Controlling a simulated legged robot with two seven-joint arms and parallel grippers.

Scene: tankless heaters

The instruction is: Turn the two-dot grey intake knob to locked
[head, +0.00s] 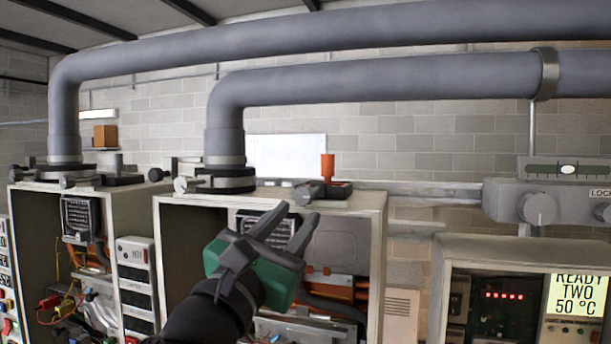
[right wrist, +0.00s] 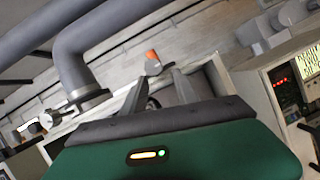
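A grey control box (head: 500,200) at the right of the head view carries a round grey knob (head: 540,208) beside a partly cut-off label reading "LOCK". A second grey knob (head: 603,212) is cut by the right edge. I cannot make out dots on either. Grey knobs also show at the upper right of the right wrist view (right wrist: 290,13). My right gripper (head: 297,212), green with grey fingers, is open and empty in front of the middle cabinet, left of and apart from the knobs. Its spread fingers show in the right wrist view (right wrist: 159,76). My left gripper is not visible.
An orange-topped fitting (head: 327,168) stands on the open middle cabinet (head: 375,225). Thick grey pipes (head: 400,80) cross above. The right cabinet has a display (head: 578,296) reading "READY TWO 50 °C". Open space lies between my right gripper and the control box.

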